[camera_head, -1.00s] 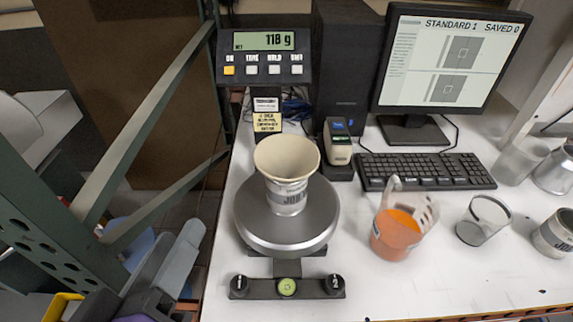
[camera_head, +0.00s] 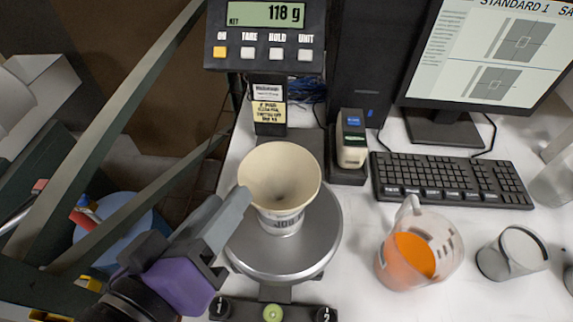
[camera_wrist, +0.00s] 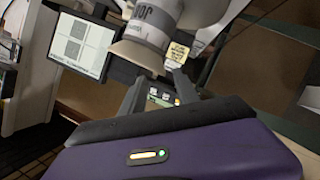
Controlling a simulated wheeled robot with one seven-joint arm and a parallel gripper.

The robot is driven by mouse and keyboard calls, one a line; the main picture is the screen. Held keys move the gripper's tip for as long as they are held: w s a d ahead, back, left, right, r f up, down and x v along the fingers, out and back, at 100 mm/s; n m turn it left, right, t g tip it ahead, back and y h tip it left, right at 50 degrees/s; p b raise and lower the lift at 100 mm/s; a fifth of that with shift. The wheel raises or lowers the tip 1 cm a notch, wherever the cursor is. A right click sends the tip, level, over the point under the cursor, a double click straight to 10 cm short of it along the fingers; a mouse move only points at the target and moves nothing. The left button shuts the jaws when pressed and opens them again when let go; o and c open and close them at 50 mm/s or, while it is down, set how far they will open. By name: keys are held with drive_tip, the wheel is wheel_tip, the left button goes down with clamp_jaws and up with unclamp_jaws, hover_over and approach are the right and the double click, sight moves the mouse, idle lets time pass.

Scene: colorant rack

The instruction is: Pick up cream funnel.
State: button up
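The cream funnel (camera_head: 279,178) sits upright in the mouth of a small labelled can (camera_head: 281,222) on the round scale plate (camera_head: 322,246). In the wrist view, which shows the scene upside down, the funnel (camera_wrist: 137,57) is beyond my fingers, with the can (camera_wrist: 150,22) above it. My gripper (camera_head: 228,203) is at the funnel's left in the head view, its fingers pointing up and right. The fingers overlap the rim's left edge in that picture; I cannot tell if they touch. In the wrist view my gripper (camera_wrist: 158,88) has its fingers apart with nothing between them.
The scale display (camera_head: 265,28) reads 118 g behind the plate. A small handheld device (camera_head: 351,140) stands in a dark base. A clear jug of orange liquid (camera_head: 413,257), a clear cup (camera_head: 513,254) and a keyboard (camera_head: 453,181) are at right. Green metal posts (camera_head: 110,130) stand at left.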

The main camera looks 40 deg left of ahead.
sight(242, 178)
drive_tip(key=x, duration=0.2)
drive_tip(key=p+x, duration=0.1)
drive_tip(key=x, duration=0.3)
drive_tip(key=shift+w+a+r+p, duration=0.1)
drive_tip(key=shift+r+p, duration=0.2)
drive_tip(key=shift+w+a+f, duration=0.2)
drive_tip(key=shift+w+f, duration=0.1)
drive_tip(key=shift+w, duration=0.3)
drive_tip(key=shift+c, duration=0.5)
clamp_jaws()
